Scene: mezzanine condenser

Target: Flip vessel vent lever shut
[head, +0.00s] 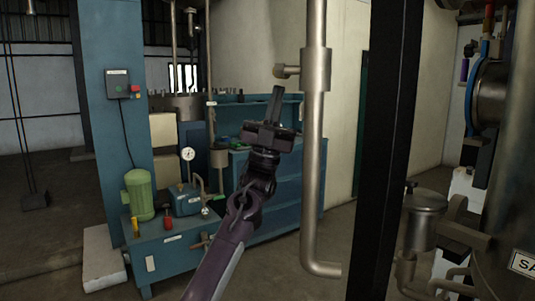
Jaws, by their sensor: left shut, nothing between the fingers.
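My left gripper (276,92) is raised in the middle of the head view, with its fingers shut together and empty, pointing up. Its tips are just below and left of a short side fitting (287,71) on a vertical metal pipe (316,150), apparently apart from it, though depth is hard to judge. A large metal vessel (492,98) with a blue rim is partly cut off at the right edge. I cannot make out for certain which part is the vent lever. My right gripper is not in view.
A dark upright post (388,130) stands between the pipe and the vessel. A small lidded metal pot (424,215) is at the lower right. A blue bench (290,185) and a green motor (139,193) stand behind my arm. Open floor shows at the left.

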